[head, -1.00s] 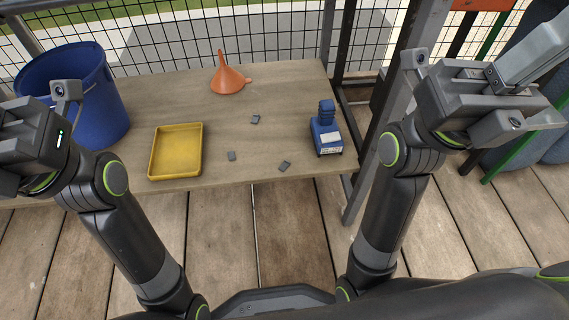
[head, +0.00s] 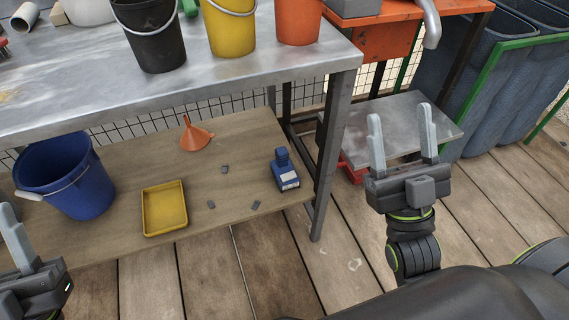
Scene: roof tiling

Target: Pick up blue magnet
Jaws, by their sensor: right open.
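A small blue block-like tool with a pale label, which looks like the blue magnet (head: 284,172), stands on the right part of the wooden lower shelf (head: 115,187). Nothing holds it. My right gripper (head: 400,118) is open and empty, fingers pointing up, to the right of the magnet beyond the table leg. My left gripper (head: 14,240) shows only partly at the lower left edge, far from the magnet; its opening cannot be made out.
Several small grey pieces (head: 225,169), a yellow tray (head: 164,209), an orange funnel (head: 194,136) and a blue bucket (head: 62,178) are on the shelf. The metal tabletop (head: 215,72) overhangs it. A table leg (head: 327,170) stands right of the magnet.

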